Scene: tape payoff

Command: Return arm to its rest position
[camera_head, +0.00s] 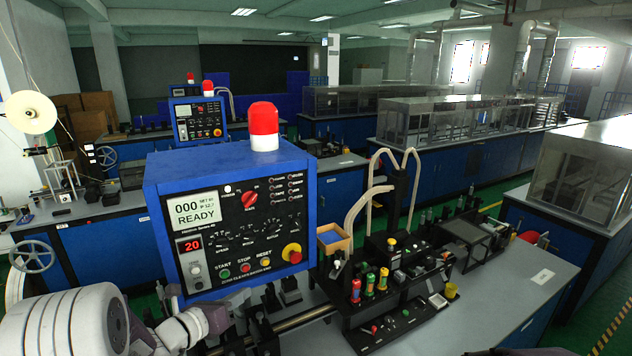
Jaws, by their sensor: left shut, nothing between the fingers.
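My left arm (62,328) comes in from the lower left as thick pale grey links. My left gripper (218,318) shows small and dark beyond the wrist, below the blue control box (230,215). It is shut and holds nothing. Part of it is hidden by my own wrist.
The blue control box, with a red lamp (264,126) on top, stands close behind my left gripper. A black fixture (385,315) with several coloured bottles is to the right, and a metal bar (295,320) runs toward it. The grey bench top (500,305) is mostly clear at right.

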